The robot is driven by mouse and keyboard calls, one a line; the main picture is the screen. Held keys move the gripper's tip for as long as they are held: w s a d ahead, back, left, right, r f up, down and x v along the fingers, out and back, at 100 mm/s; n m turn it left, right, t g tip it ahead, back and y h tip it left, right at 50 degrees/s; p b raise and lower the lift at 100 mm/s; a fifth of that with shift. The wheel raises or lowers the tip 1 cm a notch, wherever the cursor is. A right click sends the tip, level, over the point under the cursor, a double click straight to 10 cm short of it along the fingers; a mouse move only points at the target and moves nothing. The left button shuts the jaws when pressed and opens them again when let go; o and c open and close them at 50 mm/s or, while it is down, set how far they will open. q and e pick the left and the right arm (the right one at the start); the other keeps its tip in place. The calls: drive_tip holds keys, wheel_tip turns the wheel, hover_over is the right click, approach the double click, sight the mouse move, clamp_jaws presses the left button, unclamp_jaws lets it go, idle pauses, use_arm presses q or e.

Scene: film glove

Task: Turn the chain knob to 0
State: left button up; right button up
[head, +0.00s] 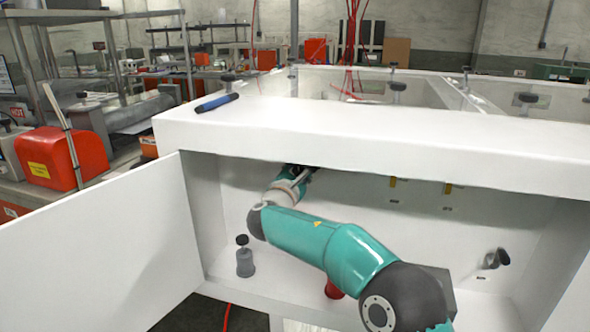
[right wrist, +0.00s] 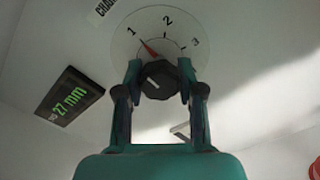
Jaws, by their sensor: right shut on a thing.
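In the right wrist view, the dark chain knob (right wrist: 160,83) sits at the centre of a round white dial (right wrist: 122,46) marked 1, 2 and 3. A red pointer (right wrist: 150,47) on the dial points close to the 1. The 0 mark is not visible. My right gripper (right wrist: 159,72) is shut on the knob, one finger on each side. In the head view my right gripper (head: 305,172) reaches up under the cabinet's top inside the open compartment, where the knob and dial are hidden. My left gripper is not in view.
The white cabinet (head: 350,135) has an open door (head: 100,250) at the left. A blue tool (head: 217,102) lies on its top. A small grey container (head: 245,262) and a red object (head: 333,291) stand inside. A display (right wrist: 70,97) reads 27 mm beside the dial.

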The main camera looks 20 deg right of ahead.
idle(0.3)
drive_tip(key=o, duration=1.2)
drive_tip(key=shift+w+f, duration=0.15)
drive_tip(key=shift+c, duration=0.2)
drive_tip(key=v, duration=1.2)
